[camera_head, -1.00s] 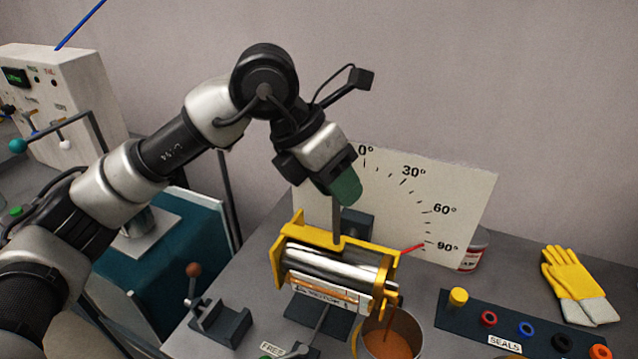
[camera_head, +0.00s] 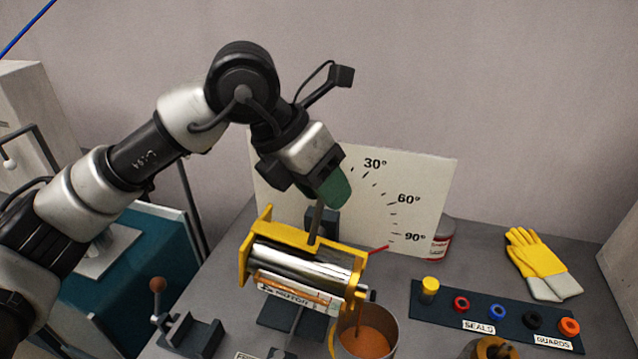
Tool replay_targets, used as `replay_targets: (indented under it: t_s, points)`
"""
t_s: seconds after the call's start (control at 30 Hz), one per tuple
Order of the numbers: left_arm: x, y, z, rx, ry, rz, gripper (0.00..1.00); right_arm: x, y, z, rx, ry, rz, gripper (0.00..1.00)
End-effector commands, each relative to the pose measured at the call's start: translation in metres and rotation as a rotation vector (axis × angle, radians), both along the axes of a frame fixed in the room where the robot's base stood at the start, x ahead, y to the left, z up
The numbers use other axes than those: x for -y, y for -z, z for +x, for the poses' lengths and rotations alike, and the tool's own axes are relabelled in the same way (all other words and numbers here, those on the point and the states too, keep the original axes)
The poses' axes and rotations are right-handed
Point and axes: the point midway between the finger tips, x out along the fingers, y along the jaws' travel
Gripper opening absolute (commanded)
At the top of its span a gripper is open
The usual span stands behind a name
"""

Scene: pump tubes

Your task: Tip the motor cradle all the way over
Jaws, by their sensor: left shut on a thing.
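The motor cradle is a yellow frame (camera_head: 286,232) holding a silver motor cylinder (camera_head: 300,264) with a white label. It is tipped toward the right, and its red pointer (camera_head: 378,248) lies near the 90° mark of the white angle board (camera_head: 410,185). A grey lever (camera_head: 315,225) rises from the cradle's top. My left gripper (camera_head: 332,190), with green fingertips, is shut on the upper end of this lever. A metal cup (camera_head: 383,318) below the cradle's right end holds brown liquid, and a thin brown stream reaches down to it. My right gripper is not in view.
A dark rack with a yellow peg (camera_head: 429,290) and coloured seals stands at the right. Yellow gloves (camera_head: 540,258) lie behind it. A clamp with a brown-knobbed lever (camera_head: 157,287) stands at the front left. A red-labelled can (camera_head: 441,245) is partly behind the board.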

Motion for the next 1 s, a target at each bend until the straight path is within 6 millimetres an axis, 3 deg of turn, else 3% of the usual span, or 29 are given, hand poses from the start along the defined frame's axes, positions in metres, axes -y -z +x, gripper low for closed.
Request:
replay_targets:
  t_s: [0.2,0.23,0.37,0.77,1.0]
  points:
    - [0.003,0.007,-0.004,-0.014,0.013,0.004,0.0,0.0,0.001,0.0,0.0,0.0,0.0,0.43]
    - [0.003,0.007,-0.004,-0.014,0.013,0.004,0.41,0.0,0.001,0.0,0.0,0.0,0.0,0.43]
    - [0.003,0.006,-0.004,-0.013,0.011,0.005,0.58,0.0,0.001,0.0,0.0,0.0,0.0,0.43]
    - [0.0,0.001,-0.001,-0.005,0.004,0.003,0.58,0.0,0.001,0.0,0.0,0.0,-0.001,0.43]
    - [-0.018,-0.029,-0.001,-0.001,0.002,0.002,0.58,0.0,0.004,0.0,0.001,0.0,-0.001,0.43]
